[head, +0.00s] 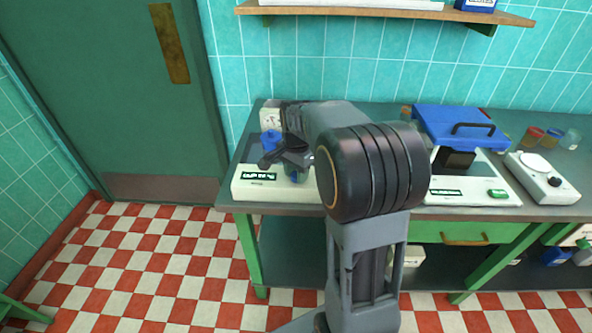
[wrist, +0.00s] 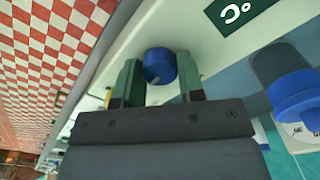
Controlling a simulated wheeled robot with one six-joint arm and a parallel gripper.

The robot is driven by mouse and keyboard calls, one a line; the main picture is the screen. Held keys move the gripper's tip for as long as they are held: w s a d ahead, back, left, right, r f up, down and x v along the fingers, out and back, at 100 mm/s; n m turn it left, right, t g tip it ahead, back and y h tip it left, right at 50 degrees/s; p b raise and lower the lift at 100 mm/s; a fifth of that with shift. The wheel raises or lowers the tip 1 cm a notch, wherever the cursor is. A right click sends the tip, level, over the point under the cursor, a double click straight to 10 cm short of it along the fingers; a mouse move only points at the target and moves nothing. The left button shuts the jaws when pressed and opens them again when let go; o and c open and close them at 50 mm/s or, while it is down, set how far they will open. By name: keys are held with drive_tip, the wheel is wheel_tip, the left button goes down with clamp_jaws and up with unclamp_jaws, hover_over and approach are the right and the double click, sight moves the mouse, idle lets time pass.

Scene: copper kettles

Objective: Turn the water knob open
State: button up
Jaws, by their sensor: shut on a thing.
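A small round blue knob (wrist: 159,66) sits on the side of a white unit with a dark green label (wrist: 236,14). My gripper (wrist: 160,75) has its two green fingers on either side of this knob and is shut on it. The knob's pointer mark is not clear in this view. In the head view the white unit (head: 245,189) stands on the left end of the bench. My gripper (head: 292,160) is over its right part there, and my arm hides much of that area.
A larger blue part (wrist: 297,95) stands close to the gripper's right in the wrist view. On the bench (head: 385,205) are a blue case (head: 450,122) and a white scale (head: 540,178) to the right. A shelf (head: 390,12) is above. The checkered floor (head: 150,260) at left is free.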

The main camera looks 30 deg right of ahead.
drive_tip(key=shift+r+m, duration=0.1)
drive_tip(key=shift+m, duration=0.5)
drive_tip(key=o, duration=0.9)
wheel_tip(320, 180, up, 14)
drive_tip(key=shift+f+p, duration=0.15)
drive_tip(key=shift+p, duration=0.75)
